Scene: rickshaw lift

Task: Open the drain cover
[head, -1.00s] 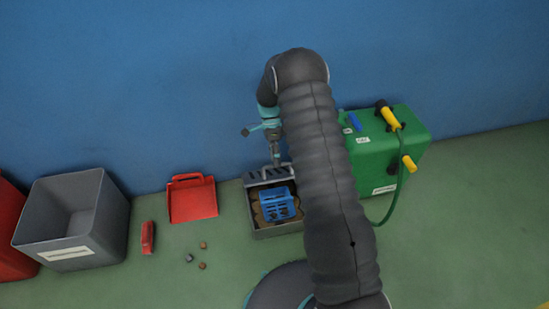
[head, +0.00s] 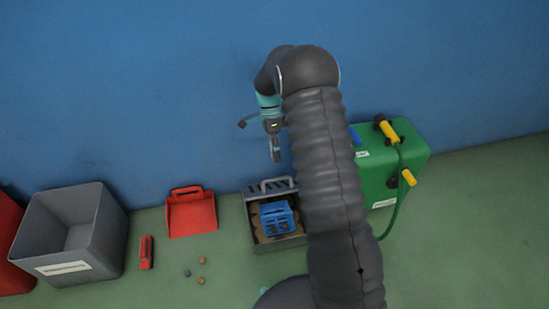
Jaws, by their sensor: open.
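The drain (head: 252,229) is a grey open-topped box on the floor by the wall. Its grey slotted cover (head: 262,190), with a bar handle on top, stands at the back edge, swung back from the opening. A blue slotted basket (head: 277,218) sits inside over brown material. My gripper (head: 276,158) is open and empty, pointing down above the cover's handle and apart from it. My arm hides the right side of the drain.
A red dustpan (head: 191,213), a red brush (head: 146,252) and several small bits of debris (head: 202,261) lie to the left. A grey bin (head: 112,247) stands further left. A green tank (head: 405,150) with a hose is on the right.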

